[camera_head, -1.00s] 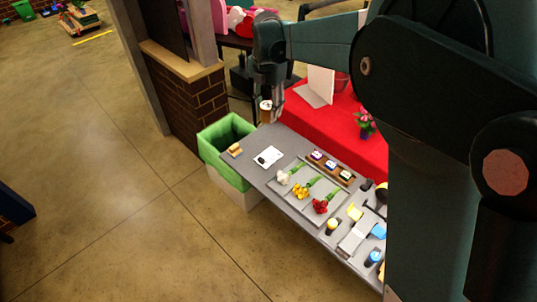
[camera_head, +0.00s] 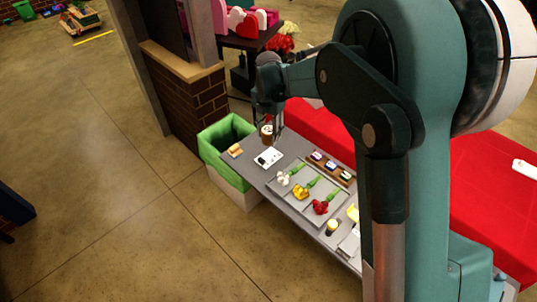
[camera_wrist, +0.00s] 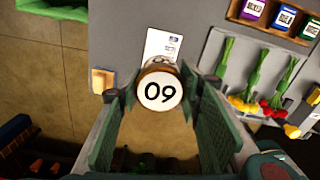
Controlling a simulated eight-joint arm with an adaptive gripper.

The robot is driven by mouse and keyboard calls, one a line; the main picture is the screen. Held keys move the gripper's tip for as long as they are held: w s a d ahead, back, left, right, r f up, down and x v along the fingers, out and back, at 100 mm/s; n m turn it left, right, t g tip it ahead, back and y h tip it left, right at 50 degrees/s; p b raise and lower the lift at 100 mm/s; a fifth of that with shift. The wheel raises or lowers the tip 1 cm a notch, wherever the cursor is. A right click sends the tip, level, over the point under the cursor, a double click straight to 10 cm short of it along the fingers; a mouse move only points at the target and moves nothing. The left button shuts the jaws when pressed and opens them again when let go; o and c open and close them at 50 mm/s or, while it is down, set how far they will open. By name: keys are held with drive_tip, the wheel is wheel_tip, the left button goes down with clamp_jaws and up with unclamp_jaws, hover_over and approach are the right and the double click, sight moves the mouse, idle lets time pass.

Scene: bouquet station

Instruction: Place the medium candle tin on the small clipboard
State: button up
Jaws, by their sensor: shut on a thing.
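The candle tin is a brown, amber cylinder with a white top marked 09. In the head view the tin (camera_head: 267,135) hangs below my gripper (camera_head: 268,120), near the far edge of the grey table. In the wrist view the tin (camera_wrist: 160,92) sits between the fingertips of my gripper (camera_wrist: 162,98), which is shut on it. A small white clipboard (camera_head: 268,158) lies flat on the table, just in front of the tin in the head view. In the wrist view the clipboard (camera_wrist: 161,42) shows beyond the tin, which covers its near end.
A tan block (camera_head: 235,151) lies left of the clipboard. A grey tray (camera_head: 325,192) with several flower bunches and a wooden rack (camera_head: 329,167) of small jars are to the right. A green-lined bin (camera_head: 224,145) stands beside the table's left end.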

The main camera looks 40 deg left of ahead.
drive_tip(key=shift+f, duration=3.1)
drive_tip(key=shift+f, duration=0.15)
drive_tip(key=shift+f, duration=1.7)
drive_tip(key=shift+f, duration=0.2)
drive_tip(key=o, duration=1)
drive_tip(key=shift+c, duration=0.2)
drive_tip(key=shift+r, duration=0.25)
wheel_tip(320, 180, up, 12)
drive_tip(key=shift+f, duration=0.1)
